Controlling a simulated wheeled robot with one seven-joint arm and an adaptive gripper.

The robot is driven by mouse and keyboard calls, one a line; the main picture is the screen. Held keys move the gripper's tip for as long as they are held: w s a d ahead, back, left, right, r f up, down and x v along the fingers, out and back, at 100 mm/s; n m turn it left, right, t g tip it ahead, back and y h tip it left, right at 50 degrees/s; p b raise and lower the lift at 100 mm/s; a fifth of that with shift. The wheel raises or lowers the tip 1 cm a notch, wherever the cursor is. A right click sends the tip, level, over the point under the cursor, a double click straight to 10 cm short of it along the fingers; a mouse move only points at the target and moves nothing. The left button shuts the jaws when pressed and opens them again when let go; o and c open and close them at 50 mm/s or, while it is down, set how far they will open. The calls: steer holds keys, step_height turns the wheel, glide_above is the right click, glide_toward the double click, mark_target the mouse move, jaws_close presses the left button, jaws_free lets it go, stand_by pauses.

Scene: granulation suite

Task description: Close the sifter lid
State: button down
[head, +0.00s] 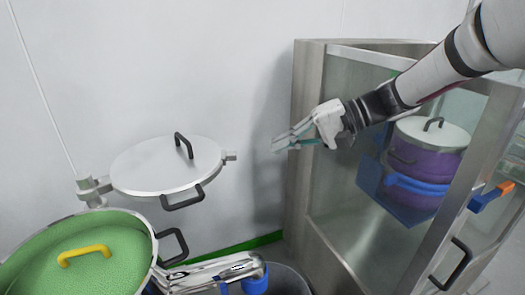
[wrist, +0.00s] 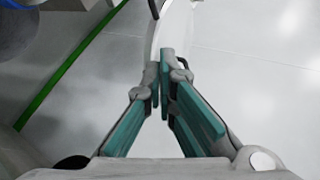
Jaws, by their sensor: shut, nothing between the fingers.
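The sifter lid (head: 165,165) is a round white disc with black handles, in the middle left of the head view. It is swung off the sifter, behind it, and joins a metal pivot bracket (head: 93,188) at its left. The open sifter (head: 155,250) is at the bottom left, cut off by the frame, with green contents and a yellow handle showing inside. My gripper (head: 290,138) is shut and empty, to the right of the lid and apart from it in the head view. In the wrist view, the pale lid edge (wrist: 176,30) shows beyond my fingertips (wrist: 163,76).
A steel cabinet (head: 300,130) with a glass front stands at the right, with a purple drum (head: 415,165) on a blue support (head: 378,190) inside. A metal spout (head: 215,272) and a grey bin (head: 288,280) are low in the middle. The wall is close behind the lid.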

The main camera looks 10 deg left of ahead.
steer(key=w+a+f+m+t+y+b, duration=0.1)
steer(key=w+f+y+b, duration=0.2)
steer(key=w+f, duration=0.3)
steer(key=w+a+f+t+y+b, duration=0.1)
steer(key=w+a+f+y+b, duration=0.15)
steer(key=w+f, duration=0.4)
steer(key=w+a+r+b, duration=0.1)
steer(key=w+a, duration=0.1)
steer(key=a, duration=0.7)
steer(key=shift+r+b, duration=0.3)
steer(key=shift+b, duration=0.05)
steer(key=shift+a, duration=0.1)
